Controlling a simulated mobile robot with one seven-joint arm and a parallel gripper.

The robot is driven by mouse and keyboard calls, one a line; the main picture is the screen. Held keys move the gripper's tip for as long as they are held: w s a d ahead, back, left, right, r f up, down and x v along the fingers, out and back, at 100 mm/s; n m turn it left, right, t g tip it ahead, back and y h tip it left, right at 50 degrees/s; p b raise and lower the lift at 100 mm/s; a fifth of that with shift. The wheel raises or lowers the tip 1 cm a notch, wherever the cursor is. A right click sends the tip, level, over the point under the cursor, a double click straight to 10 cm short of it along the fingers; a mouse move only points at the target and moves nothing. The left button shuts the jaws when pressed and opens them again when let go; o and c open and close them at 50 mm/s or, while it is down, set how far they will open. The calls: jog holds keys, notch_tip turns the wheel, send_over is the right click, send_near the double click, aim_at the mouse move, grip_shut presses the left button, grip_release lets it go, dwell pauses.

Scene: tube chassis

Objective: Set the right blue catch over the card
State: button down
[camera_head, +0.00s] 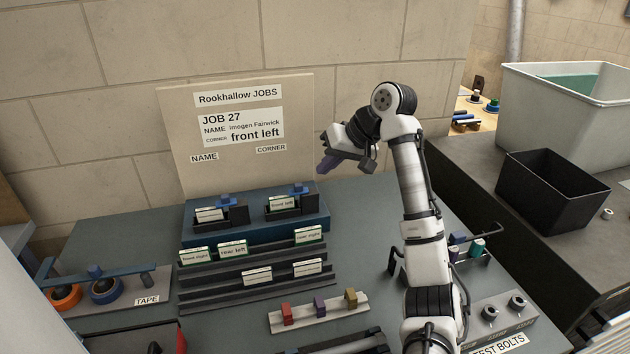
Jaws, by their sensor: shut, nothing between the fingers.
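The right blue catch (299,189) sits at the top of the right black holder, at the upper right edge of the white card (281,203). The card seems to read "front left". I cannot tell whether the catch lies over the card or just behind it. The left blue catch (224,199) is in a similar place by the left card (209,215). Both holders stand on a blue block (258,233). My gripper (324,165) is shut and empty, raised in front of the board, above and right of the right catch.
A job board (250,95) stands behind the block. Black racks (235,270) with several cards lie in front, then a strip (320,315) with coloured blocks. A tape holder (105,290) is at left. A black bin (553,190) and grey tub (565,110) are at right.

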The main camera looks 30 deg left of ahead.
jog(key=b+v, duration=0.1)
jog(key=v, duration=0.6)
jog(key=shift+d, duration=0.2)
jog(key=shift+r, duration=0.15)
